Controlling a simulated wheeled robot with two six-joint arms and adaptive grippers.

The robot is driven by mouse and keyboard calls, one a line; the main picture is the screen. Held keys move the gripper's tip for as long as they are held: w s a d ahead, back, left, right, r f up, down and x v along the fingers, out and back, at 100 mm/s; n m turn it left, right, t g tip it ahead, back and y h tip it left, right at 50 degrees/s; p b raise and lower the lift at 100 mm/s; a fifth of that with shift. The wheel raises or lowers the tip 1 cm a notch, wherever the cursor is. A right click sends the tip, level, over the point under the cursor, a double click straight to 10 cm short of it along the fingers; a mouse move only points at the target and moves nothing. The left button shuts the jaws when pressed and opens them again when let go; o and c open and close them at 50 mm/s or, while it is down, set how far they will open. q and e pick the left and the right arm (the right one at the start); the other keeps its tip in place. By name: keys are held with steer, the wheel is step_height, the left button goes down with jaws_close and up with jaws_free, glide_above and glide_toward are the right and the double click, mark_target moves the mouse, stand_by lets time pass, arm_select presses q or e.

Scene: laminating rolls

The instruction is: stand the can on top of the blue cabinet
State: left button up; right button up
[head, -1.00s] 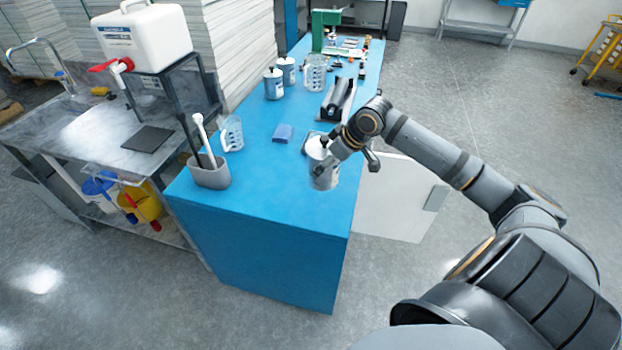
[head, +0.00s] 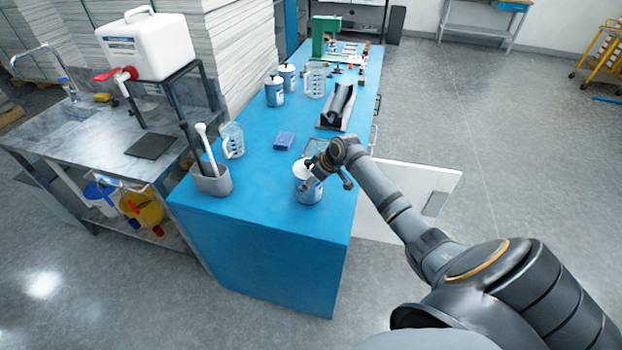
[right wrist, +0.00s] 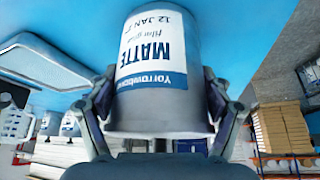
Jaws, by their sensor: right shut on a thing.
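The can (head: 307,192) is white and grey with a blue label band. It is upright at the near right part of the blue cabinet's top (head: 255,205). My right gripper (head: 313,172) is shut on it, reaching in from the right. In the right wrist view the can (right wrist: 158,60) fills the middle, its label upside down, with a finger on each side. Its base is over or on the blue top; I cannot tell whether it touches. My left gripper is not in view.
A grey holder with brushes (head: 211,181), a measuring jug (head: 232,141), a blue block (head: 284,141) and a black roller unit (head: 338,107) stand on the top. Other cans (head: 274,92) stand farther back. An open white door (head: 405,200) juts out right.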

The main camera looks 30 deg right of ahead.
stand_by(0.3)
steer(key=o, duration=1.7)
steer(key=shift+f, duration=0.1)
steer(key=shift+c, duration=0.2)
steer(key=shift+r, duration=0.2)
steer(key=b+v, duration=0.1)
steer(key=v, duration=1.1)
steer(key=shift+f, duration=0.1)
